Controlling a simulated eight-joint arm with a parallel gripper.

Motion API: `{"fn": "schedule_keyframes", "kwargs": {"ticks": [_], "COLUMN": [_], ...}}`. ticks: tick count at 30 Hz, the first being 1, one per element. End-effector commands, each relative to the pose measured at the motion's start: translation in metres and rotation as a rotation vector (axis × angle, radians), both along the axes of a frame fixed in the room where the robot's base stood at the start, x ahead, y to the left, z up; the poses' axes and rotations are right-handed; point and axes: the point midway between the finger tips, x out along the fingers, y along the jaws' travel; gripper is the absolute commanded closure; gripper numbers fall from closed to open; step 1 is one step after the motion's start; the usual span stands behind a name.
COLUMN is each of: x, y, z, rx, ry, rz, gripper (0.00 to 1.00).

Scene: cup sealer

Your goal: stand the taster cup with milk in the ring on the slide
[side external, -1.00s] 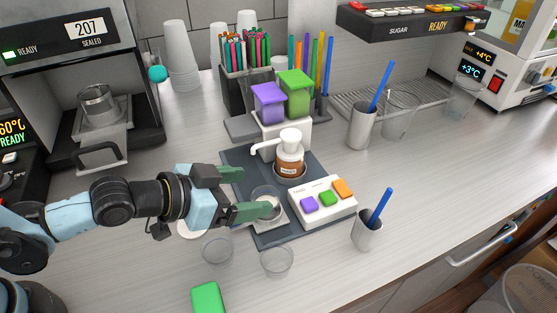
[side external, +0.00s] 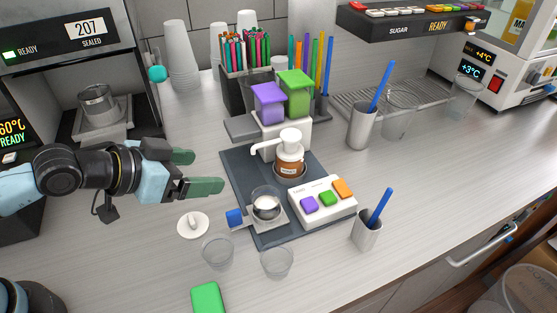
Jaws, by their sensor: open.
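The clear taster cup with white milk (side external: 266,202) stands upright on a small pale plate (side external: 280,221) with a blue knob (side external: 234,217), at the front of the dark dispenser mat. My gripper (side external: 207,172) is open and empty, up and left of the cup and apart from it. My arm hides the slide's front and handle.
Two clear cups (side external: 218,251) (side external: 277,262) stand in front of the mat, near a white knobbed disc (side external: 193,225) and a green block (side external: 208,298). The pump bottle (side external: 290,159) and button box (side external: 322,202) stand close to the milk cup. The counter left of the mat is fairly clear.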

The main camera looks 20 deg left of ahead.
Motion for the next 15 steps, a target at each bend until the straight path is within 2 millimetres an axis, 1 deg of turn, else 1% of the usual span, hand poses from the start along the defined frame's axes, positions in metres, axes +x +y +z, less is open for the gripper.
{"fn": "schedule_keyframes", "kwargs": {"ticks": [1, 4, 6, 9, 10, 12, 15], "x": [0.005, 0.006, 0.002, -0.009, -0.013, -0.021, -0.029], "y": [0.024, 0.065, 0.092, 0.122, 0.13, 0.143, 0.154], "z": [0.003, 0.009, 0.013, 0.019, 0.021, 0.024, 0.027], "rx": [0.017, 0.042, 0.056, 0.064, 0.066, 0.066, 0.065], "ry": [0.034, 0.112, 0.165, 0.233, 0.251, 0.284, 0.315], "rz": [0.064, 0.173, 0.24, 0.322, 0.342, 0.38, 0.413], "gripper": [0.17, 0.17, 0.17, 0.17, 0.17, 0.17, 0.17]}}
